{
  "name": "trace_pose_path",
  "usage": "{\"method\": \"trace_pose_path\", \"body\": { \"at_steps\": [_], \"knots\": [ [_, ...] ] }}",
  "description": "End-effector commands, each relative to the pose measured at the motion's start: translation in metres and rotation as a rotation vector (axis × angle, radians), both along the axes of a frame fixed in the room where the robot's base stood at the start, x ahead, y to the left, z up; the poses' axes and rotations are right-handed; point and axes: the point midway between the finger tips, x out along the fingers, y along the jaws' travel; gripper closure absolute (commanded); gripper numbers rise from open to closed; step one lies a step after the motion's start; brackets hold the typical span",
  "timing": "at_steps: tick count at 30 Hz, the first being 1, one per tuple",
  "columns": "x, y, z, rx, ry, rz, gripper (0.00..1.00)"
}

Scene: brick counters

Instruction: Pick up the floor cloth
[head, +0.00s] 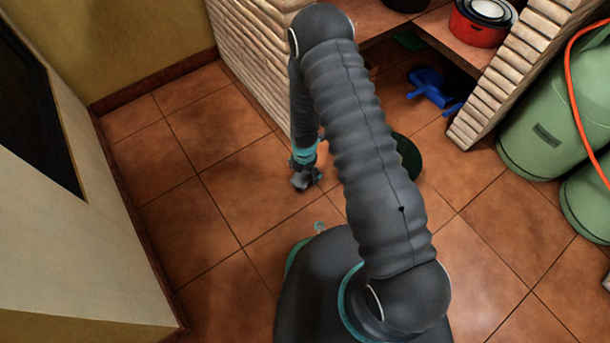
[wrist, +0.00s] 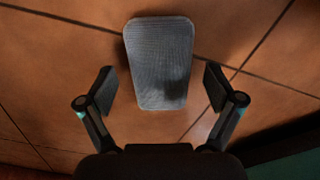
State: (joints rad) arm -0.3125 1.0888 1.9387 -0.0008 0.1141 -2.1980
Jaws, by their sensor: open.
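The floor cloth (wrist: 158,62) is a grey, finely textured, rounded rectangle lying on the tiles in the wrist view. My gripper (wrist: 158,90) is open, with one finger on each side of the cloth's lower half and a gap to each. Nothing is between the fingers in its grip. How high the fingers are above the floor is hard to tell. In the head view my gripper (head: 306,180) hangs low over the floor, left of my arm. I cannot make out the cloth there.
A brick counter (head: 268,70) stands behind my gripper. Under its shelf lies a blue object (head: 428,86); a red pot (head: 480,22) sits on the shelf. Green gas cylinders (head: 545,130) stand at the right. A dark green round thing (head: 408,155) is partly behind my arm. Floor at left is clear.

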Motion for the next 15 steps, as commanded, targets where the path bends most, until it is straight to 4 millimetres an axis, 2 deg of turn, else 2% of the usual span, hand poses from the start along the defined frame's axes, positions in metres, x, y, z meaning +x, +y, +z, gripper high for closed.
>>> {"method": "trace_pose_path", "body": {
  "at_steps": [2, 3, 10, 15],
  "knots": [
    [0.0001, 0.0000, 0.0003, 0.000, 0.000, 0.000, 0.08],
    [0.0001, 0.0000, 0.0004, 0.000, 0.000, 0.000, 0.13],
    [0.0001, -0.0001, 0.0004, 0.000, 0.000, 0.000, 0.70],
    [0.0000, 0.0000, 0.0004, 0.000, 0.000, 0.000, 0.71]
  ]
}}
